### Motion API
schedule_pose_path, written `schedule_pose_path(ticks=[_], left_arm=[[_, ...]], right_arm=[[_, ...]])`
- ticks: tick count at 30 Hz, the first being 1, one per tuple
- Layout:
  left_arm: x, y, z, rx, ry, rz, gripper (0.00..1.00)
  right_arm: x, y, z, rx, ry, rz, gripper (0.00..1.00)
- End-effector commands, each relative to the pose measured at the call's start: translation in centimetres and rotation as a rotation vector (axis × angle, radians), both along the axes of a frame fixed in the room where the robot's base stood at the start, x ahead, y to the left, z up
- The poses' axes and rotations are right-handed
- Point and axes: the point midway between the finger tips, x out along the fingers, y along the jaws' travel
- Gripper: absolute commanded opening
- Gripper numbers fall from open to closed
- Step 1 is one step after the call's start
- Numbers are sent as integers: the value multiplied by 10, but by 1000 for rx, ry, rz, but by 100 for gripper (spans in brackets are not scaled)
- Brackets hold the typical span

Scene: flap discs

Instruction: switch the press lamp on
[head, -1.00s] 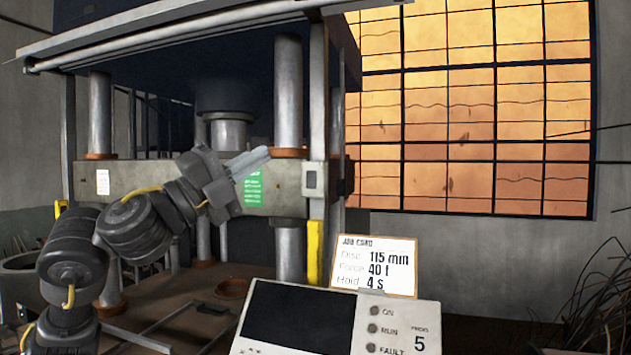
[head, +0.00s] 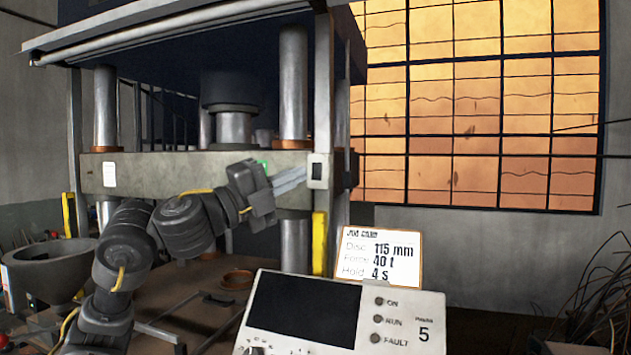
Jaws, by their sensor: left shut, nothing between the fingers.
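The press (head: 132,171) stands at the left with steel columns and a pale crossbeam. A small light-grey box with a dark insert (head: 316,173), which looks like a switch, sits on its right front post. A long pale tube (head: 180,33) runs along the canopy's front edge; it shows no clear glow. My left gripper (head: 303,173) is shut and empty. Its fingertips point right and lie just left of the switch box in the picture; I cannot tell whether they touch it. The gripper covers most of a green label on the crossbeam. My right gripper is not in view.
A control panel (head: 300,310) with a dark screen and ON, RUN and FAULT lamps stands in front. A job card (head: 378,257) stands behind it. A yellow strip (head: 319,243) marks the post below the box. Wires lie at far right.

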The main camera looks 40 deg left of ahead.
Motion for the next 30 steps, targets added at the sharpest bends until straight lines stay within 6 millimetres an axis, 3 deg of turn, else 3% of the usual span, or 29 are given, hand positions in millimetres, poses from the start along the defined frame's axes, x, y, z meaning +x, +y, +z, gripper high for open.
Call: schedule_pose_path(ticks=[12, 30], left_arm=[[46, 16, -6, -1, 2, -2, 0], [54, 18, -7, 2, 1, 0, 0]], right_arm=[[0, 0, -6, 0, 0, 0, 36], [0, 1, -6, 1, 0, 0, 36]])
